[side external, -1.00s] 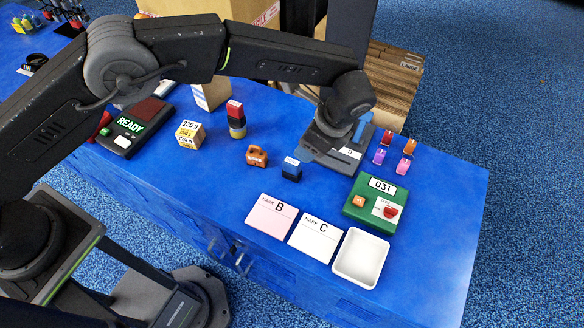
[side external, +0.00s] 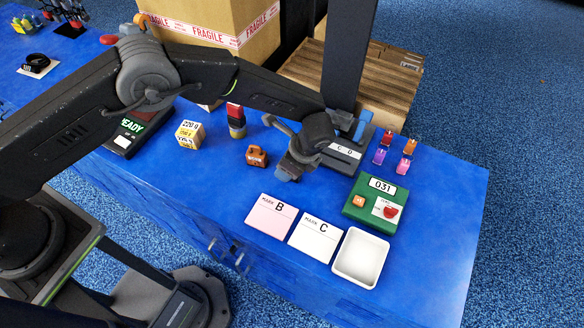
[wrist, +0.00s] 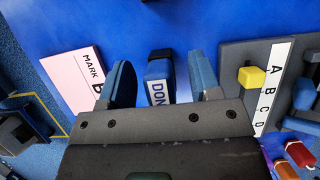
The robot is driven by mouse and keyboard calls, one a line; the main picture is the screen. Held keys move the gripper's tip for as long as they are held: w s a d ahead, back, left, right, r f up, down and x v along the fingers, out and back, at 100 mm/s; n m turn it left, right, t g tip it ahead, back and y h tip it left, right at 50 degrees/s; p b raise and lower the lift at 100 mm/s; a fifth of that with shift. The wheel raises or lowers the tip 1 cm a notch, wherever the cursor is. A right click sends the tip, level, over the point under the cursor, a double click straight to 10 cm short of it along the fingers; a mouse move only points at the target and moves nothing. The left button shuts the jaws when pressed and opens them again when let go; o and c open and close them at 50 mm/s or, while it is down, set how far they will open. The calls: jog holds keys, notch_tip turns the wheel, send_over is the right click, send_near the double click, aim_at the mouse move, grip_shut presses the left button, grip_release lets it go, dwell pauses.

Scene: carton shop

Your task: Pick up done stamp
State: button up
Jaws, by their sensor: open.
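The done stamp (wrist: 158,88) is a small blue block with a black part and a white label reading "DON" in the wrist view. It stands on the blue table between the two fingers of my gripper (wrist: 161,76). The fingers are open, one on each side of it, with blue table showing between each finger and the stamp. In the side view my gripper (side external: 288,174) is down over the stamp's place and hides most or all of it.
An orange-brown stamp (side external: 257,156) stands just left of my gripper. The pink MARK B card (side external: 270,217) and white C card (side external: 315,238) lie in front, beside a white tray (side external: 341,262). A grey lettered stand (wrist: 232,62) is close on the right in the wrist view.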

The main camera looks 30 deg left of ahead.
jog(key=shift+c, duration=0.4)
jog(key=c, duration=0.9)
jog(key=shift+c, duration=0.2)
jog(key=shift+r, duration=0.15)
